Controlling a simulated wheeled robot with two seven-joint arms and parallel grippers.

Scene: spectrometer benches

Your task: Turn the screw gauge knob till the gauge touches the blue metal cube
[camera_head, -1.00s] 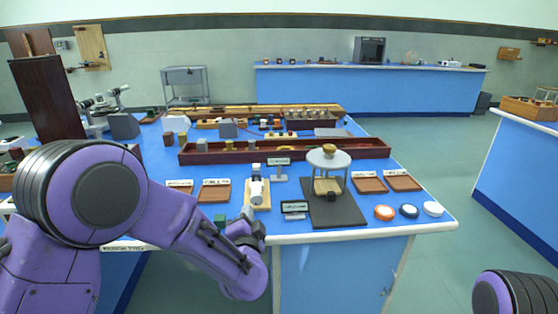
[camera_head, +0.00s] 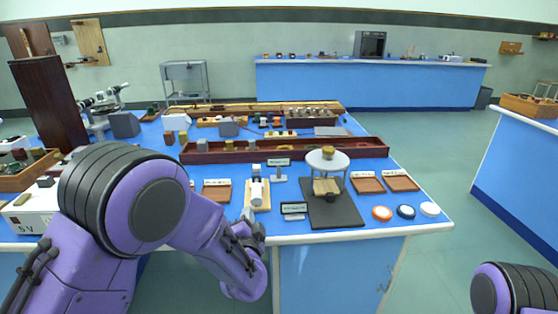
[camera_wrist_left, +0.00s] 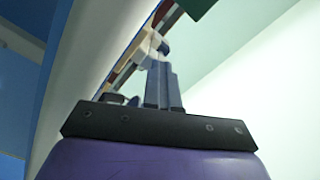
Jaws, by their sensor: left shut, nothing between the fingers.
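The screw gauge (camera_head: 257,188), a small whitish device on a pale wooden base, stands near the front edge of the blue bench. The blue metal cube cannot be made out. My left gripper (camera_head: 249,217) is at the bench's front edge, just in front of the gauge and close to its near end. In the left wrist view its grey fingers (camera_wrist_left: 161,86) are together with nothing between them. Their tips lie near a whitish part of the gauge (camera_wrist_left: 152,43); I cannot tell whether they touch. My right gripper is out of view.
A small label stand (camera_head: 293,208) and a dark mat (camera_head: 345,211) with a round raised stand (camera_head: 328,161) are right of the gauge. A brown tray (camera_head: 216,193) lies to its left. A long dark red trough (camera_head: 290,157) runs behind.

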